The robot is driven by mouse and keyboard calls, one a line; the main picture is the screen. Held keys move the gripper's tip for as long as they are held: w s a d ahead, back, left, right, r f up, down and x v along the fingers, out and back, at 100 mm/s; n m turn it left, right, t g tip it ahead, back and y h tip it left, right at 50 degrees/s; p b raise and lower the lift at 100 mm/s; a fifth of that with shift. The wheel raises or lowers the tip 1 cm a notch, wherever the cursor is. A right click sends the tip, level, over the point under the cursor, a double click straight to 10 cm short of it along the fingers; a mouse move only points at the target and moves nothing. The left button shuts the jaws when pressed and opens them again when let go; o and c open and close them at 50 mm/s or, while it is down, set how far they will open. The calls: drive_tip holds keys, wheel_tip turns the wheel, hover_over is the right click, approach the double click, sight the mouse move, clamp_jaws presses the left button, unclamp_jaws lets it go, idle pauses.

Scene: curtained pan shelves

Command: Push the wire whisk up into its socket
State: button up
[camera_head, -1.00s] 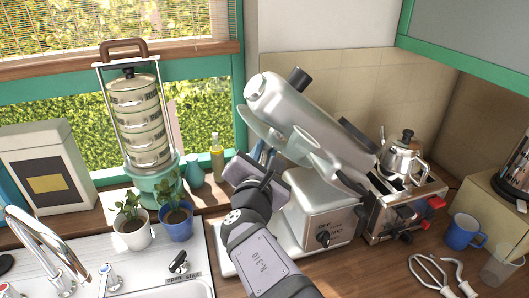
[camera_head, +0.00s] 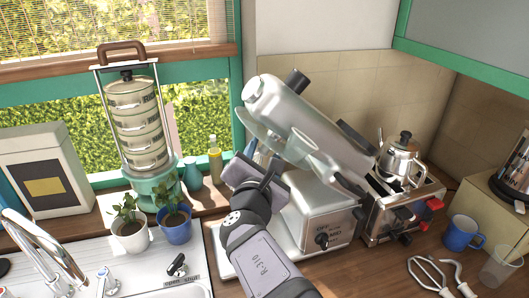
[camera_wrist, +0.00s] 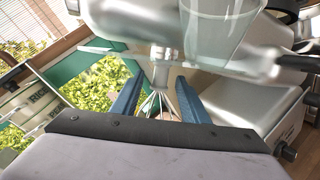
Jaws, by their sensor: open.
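The wire whisk (camera_wrist: 160,103) hangs below the tilted-up silver mixer head (camera_head: 310,125), its wires spreading downward in the wrist view. Its stem rises toward the metal socket (camera_wrist: 163,54) under the head; I cannot tell how far in it sits. My gripper (camera_wrist: 160,98) is open, its blue fingers on either side of the whisk with gaps showing. In the head view my gripper (camera_head: 256,150) is beside the mixer, left of the head, and its fingertips and the whisk are mostly hidden.
The mixer base (camera_head: 318,212) stands close at right. A toaster (camera_head: 395,212) with a kettle (camera_head: 402,160) is beyond it. Other beaters (camera_head: 430,272) lie on the counter at front right.

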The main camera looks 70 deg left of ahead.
drive_tip(key=b+v, duration=0.4)
drive_tip(key=v, duration=0.3)
idle(0.9)
